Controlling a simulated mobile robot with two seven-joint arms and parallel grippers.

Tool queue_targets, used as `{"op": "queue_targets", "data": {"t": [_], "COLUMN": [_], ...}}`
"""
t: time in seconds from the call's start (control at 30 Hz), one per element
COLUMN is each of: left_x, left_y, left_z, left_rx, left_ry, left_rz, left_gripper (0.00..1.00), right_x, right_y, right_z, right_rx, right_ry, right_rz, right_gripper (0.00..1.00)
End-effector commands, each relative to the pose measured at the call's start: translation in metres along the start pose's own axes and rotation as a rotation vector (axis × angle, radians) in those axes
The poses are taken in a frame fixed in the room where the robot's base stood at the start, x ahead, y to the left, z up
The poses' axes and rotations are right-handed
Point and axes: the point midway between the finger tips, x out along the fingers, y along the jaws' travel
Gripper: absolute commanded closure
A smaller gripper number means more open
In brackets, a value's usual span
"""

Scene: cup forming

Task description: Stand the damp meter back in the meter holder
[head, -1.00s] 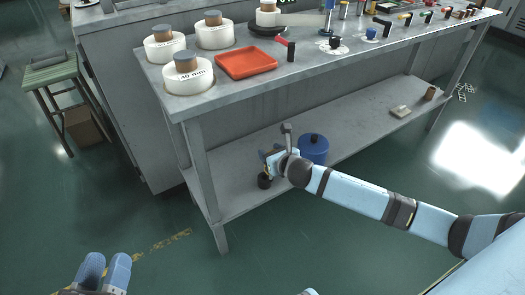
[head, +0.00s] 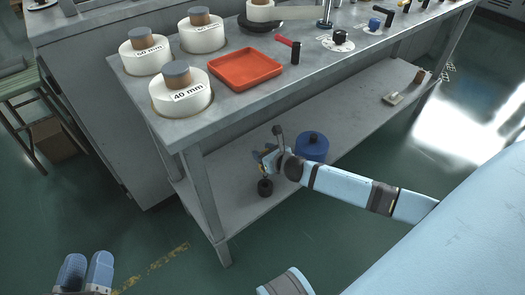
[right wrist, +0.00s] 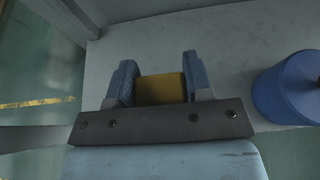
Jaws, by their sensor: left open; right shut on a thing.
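My right gripper (head: 268,160) is over the lower shelf of the bench. In the right wrist view, its two blue fingers (right wrist: 160,72) are shut on a yellow block-like thing (right wrist: 161,89), which I take to be the damp meter. Most of the meter is hidden by the gripper. A small dark round thing (head: 265,188) stands on the shelf just below the gripper; it may be the meter holder, but I cannot tell for sure. My left gripper (head: 86,268) is open and empty over the floor at the lower left.
A blue lidded pot (head: 312,148) stands on the lower shelf (head: 222,205), close to the right gripper; it also shows in the right wrist view (right wrist: 290,92). The bench top above carries an orange tray (head: 246,70) and white labelled rolls (head: 181,97). A bench leg (head: 205,195) stands left.

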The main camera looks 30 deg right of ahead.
Motion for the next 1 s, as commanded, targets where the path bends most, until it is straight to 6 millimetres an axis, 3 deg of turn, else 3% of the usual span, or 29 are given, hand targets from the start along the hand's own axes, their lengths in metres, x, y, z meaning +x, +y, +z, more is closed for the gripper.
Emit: {"op": "queue_targets", "data": {"t": [0.23,0.6,1.0], "left_x": [0.0,0.0,0.0], "left_y": [0.002,-0.003,-0.004], "left_z": [-0.013,0.021,0.029], "left_rx": [0.002,-0.001,-0.004], "left_ry": [0.031,-0.06,-0.099], "left_rz": [-0.003,0.006,0.009], "left_gripper": [0.57,0.57,0.57], "right_x": [-0.002,0.013,0.017], "right_y": [0.0,0.0,0.0], "right_z": [0.003,-0.033,-0.042], "right_rx": [-0.001,-0.001,-0.001], "right_ry": [0.0,-0.001,-0.001], "right_rz": [0.001,0.001,0.001], "right_gripper": [0.8,0.8,0.8]}}
